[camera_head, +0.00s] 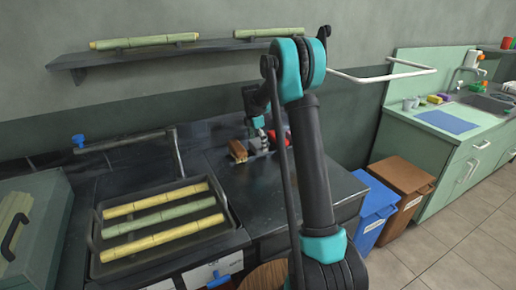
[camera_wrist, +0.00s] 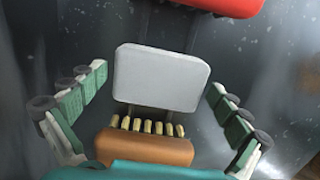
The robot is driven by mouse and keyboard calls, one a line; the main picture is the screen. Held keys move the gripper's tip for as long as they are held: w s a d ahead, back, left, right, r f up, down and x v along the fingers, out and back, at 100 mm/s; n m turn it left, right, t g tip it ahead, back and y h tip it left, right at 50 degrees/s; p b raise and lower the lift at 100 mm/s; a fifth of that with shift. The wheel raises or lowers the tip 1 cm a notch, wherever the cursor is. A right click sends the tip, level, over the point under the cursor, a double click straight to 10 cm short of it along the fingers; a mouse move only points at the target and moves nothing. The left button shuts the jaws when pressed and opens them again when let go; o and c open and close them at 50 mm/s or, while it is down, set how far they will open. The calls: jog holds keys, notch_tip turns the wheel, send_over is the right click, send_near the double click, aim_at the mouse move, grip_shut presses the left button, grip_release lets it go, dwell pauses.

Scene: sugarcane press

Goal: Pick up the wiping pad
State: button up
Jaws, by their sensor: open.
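A pale grey-white, rounded rectangular pad (camera_wrist: 160,78), which looks like the wiping pad, lies on the dark counter in the middle of the wrist view. My gripper (camera_wrist: 155,84) is open, with one finger to the left of the pad and one to the right, and a visible gap on both sides. In the head view my gripper (camera_head: 259,132) is low over the counter beside the wall, and it and the arm largely hide the pad there.
A brown brush (camera_wrist: 150,148) with pale bristles lies close to the pad's near edge; it also shows in the head view (camera_head: 238,150). A red object (camera_wrist: 232,5) lies beyond the pad. A tray (camera_head: 165,258) of cane stands left. Blue (camera_head: 372,208) and brown bins stand right.

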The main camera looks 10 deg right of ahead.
aim_at(258, 143)
jog(key=shift+c, duration=0.6)
jog(key=c, duration=1)
notch_tip(258, 143, up, 10)
